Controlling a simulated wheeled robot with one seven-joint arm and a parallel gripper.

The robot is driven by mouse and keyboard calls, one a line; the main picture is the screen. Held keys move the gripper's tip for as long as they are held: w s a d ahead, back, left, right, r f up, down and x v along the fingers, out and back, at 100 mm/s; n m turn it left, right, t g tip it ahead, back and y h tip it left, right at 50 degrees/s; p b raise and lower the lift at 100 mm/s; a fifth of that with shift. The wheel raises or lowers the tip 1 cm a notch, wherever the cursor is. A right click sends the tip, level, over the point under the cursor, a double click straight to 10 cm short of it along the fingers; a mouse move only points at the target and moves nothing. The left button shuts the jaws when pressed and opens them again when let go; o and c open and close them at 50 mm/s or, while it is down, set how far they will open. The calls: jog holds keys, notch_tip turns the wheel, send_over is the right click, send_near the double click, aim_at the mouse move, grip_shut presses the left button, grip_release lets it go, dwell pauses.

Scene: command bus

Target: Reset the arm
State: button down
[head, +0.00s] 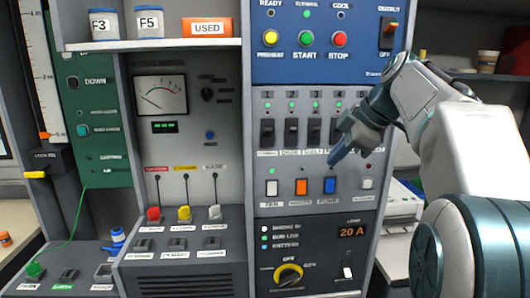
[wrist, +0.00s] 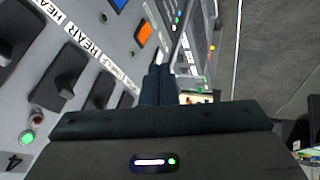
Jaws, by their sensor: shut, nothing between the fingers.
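My arm reaches in from the right in the head view. My gripper (head: 334,160) is shut and empty, with its fingertips in front of the grey switch panel, just above the blue rocker switch (head: 330,186). In the wrist view the closed dark fingers (wrist: 158,72) point along the panel, near the orange rocker switch (wrist: 145,33). I cannot tell whether the fingertips touch the panel. The gripper partly covers the fourth black toggle in the row.
Black toggles (head: 267,132) stand out from the panel. Levers (head: 153,214) and a shelf (head: 170,45) with cups (head: 149,22) are left. Grey floor (wrist: 270,60) is open.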

jog(key=s+a+f+m+g+h+p, duration=0.1)
jog(key=s+a+f+m+h, duration=0.1)
jog(key=s+f+m, duration=0.6)
jog(key=s+a+f+m+g+h+p, duration=0.1)
jog(key=s+a+f+m, duration=0.3)
jog(key=s+f, duration=1)
notch_tip(320, 180, down, 2)
jog(key=m+h, duration=0.1)
jog(key=m, duration=0.2)
jog(key=shift+s+f+m+h, duration=0.2)
jog(key=shift+m+h, duration=0.1)
jog(key=shift+m, duration=0.1)
jog(key=shift+a, duration=0.1)
